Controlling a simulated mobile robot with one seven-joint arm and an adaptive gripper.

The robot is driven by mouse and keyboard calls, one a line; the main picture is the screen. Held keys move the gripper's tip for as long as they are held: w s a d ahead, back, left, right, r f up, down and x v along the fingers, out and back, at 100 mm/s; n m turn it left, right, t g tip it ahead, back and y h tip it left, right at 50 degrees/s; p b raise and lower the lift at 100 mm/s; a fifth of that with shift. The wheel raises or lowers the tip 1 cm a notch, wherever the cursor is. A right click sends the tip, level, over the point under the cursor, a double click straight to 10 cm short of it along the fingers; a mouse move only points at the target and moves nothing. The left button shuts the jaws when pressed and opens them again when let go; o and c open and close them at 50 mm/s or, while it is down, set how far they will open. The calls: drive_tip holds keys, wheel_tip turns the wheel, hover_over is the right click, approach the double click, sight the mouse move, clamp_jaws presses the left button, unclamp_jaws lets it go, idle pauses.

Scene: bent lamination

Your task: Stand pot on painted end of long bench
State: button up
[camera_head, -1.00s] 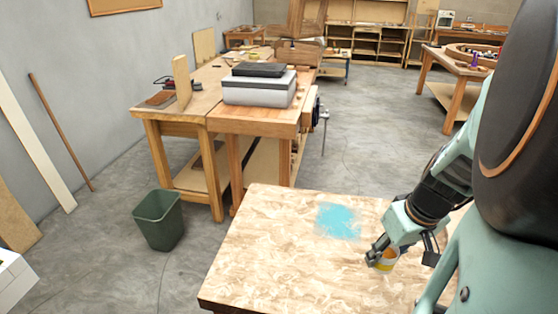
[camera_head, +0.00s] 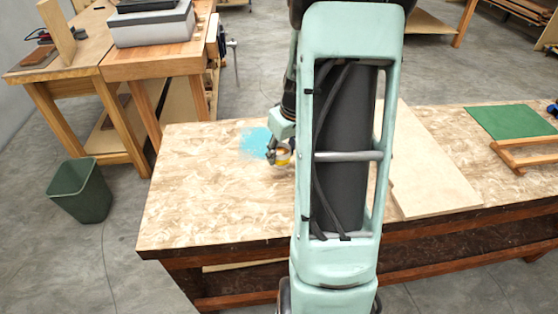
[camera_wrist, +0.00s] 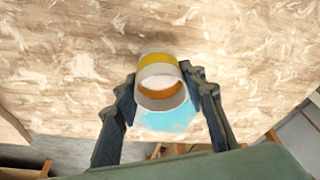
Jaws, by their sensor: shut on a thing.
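The pot (camera_head: 283,157), white with a yellow band, is held in my gripper (camera_head: 276,155) at the right edge of the blue paint patch (camera_head: 254,141). The patch is on the left end of the long bench (camera_head: 200,190), which has a mottled wood-chip top. In the wrist view, the pot (camera_wrist: 162,75) is between the two dark fingers of my gripper (camera_wrist: 161,84), with its open mouth showing. The blue patch (camera_wrist: 168,121) shows just below the pot there. I cannot tell how far the pot is above the bench top.
A pale board (camera_head: 425,170) lies on the bench right of my arm. A green mat (camera_head: 508,122) and a wooden frame (camera_head: 525,155) are farther right. A green bin (camera_head: 80,190) stands on the floor at left. The bench's left end is otherwise clear.

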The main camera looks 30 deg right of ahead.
sight(281, 159)
drive_tip(key=shift+s+b+x, duration=0.15)
drive_tip(key=shift+b+x, duration=0.35)
drive_tip(key=shift+x, duration=0.4)
drive_tip(key=shift+s+b+x, duration=0.1)
drive_tip(key=shift+b+x, duration=0.35)
drive_tip(key=shift+x, duration=0.5)
drive_tip(key=shift+f, duration=0.15)
drive_tip(key=shift+f+b, duration=0.1)
drive_tip(key=shift+b, duration=0.2)
drive_tip(key=o, duration=1.2)
drive_tip(key=shift+r+p, duration=0.35)
drive_tip(key=shift+r, duration=0.2)
drive_tip(key=v, duration=1.1)
drive_tip(key=shift+s+r+p, duration=0.15)
drive_tip(key=shift+r+p, duration=0.05)
drive_tip(key=shift+p, duration=0.2)
